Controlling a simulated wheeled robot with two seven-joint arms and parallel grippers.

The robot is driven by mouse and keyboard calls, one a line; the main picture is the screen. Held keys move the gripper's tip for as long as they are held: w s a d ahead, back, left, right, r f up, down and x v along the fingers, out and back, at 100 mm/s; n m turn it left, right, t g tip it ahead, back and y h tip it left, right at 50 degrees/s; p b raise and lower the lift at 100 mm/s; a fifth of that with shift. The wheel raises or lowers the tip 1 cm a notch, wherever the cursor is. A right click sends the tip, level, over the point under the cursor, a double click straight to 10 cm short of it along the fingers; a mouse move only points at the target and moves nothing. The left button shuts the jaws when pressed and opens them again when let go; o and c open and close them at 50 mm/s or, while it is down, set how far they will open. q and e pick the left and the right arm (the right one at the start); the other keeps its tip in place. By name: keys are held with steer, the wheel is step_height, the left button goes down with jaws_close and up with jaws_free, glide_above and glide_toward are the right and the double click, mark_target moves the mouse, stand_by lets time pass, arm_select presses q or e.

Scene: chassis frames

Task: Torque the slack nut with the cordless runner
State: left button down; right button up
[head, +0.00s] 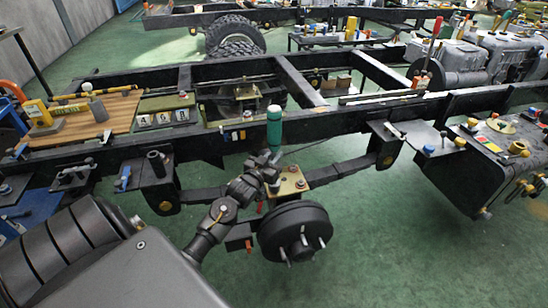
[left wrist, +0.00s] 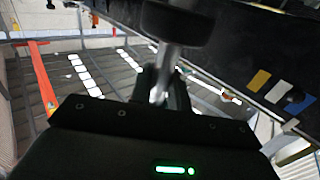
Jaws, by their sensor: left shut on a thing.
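My left gripper (head: 268,166) is at the frame's near rail, above the leaf spring and hub. It is shut on an upright tool with a green, rounded body, which I take to be the cordless runner (head: 274,125). In the left wrist view the gripper (left wrist: 165,88) closes around a silver shaft below a dark round part of the runner (left wrist: 178,25). A brass-coloured plate (head: 291,183) with several fasteners lies just below and right of the gripper. I cannot tell which nut is slack, or whether the runner touches one. My right gripper is not in view.
The black chassis rail (head: 345,123) runs close behind the gripper. A brake drum with studs (head: 295,232) is below. A wooden board (head: 85,118) with yellow tools lies at left. A dark tank (head: 470,175) stands at right. Green floor is open at lower right.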

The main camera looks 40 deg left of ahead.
arm_select(q)
steer(key=shift+f, duration=0.4)
stand_by(0.5)
steer(key=shift+f+b, duration=0.2)
steer(key=shift+b, duration=0.15)
steer(key=shift+d+f, duration=0.1)
stand_by(0.5)
steer(key=shift+f+p, duration=0.1)
steer(key=shift+p, duration=0.25)
steer(key=shift+s+f, duration=0.1)
stand_by(0.4)
